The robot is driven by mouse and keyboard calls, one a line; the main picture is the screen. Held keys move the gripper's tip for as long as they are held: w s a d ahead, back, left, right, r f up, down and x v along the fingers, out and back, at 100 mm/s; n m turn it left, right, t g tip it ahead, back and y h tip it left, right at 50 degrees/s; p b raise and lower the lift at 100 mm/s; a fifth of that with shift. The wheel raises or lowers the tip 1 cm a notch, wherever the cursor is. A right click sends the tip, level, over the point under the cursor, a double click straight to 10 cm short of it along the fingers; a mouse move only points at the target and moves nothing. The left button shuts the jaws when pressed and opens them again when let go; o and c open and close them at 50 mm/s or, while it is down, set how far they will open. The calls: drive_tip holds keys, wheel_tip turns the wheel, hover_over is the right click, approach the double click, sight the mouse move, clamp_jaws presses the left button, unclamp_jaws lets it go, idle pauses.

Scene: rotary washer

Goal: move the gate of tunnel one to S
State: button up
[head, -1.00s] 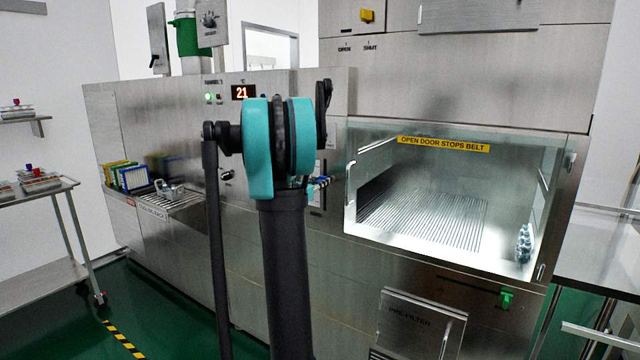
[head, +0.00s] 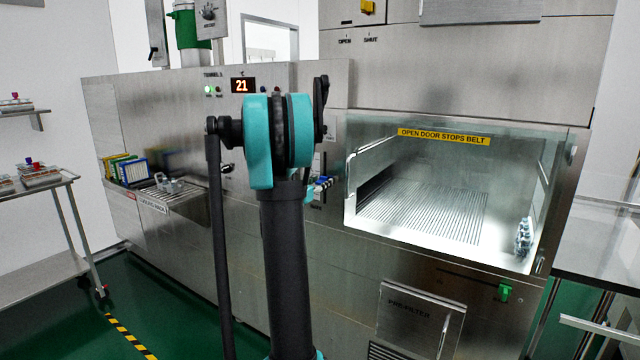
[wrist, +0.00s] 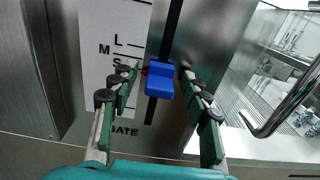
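A blue gate knob (wrist: 159,79) sits in a dark vertical slot in the wrist view, beside a white scale plate (wrist: 98,28) marked L, M, S and GATE. A small red pointer at the knob's left side is close to the S line, just below the letter; the exact alignment is hard to tell. My gripper (wrist: 160,75) is open, with one finger left and one right of the knob; no clear contact shows. In the head view the slot panel (head: 317,165) is partly behind my arm, and the fingers are mostly hidden.
A lit chamber with a sloping glass door (head: 440,160) is right of the panel. A bent door handle (wrist: 262,128) stands close right of my gripper. A rack (head: 128,170) and a steel trolley (head: 45,265) are at left.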

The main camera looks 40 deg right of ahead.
drive_tip(key=v, duration=1.2)
drive_tip(key=shift+f, duration=0.1)
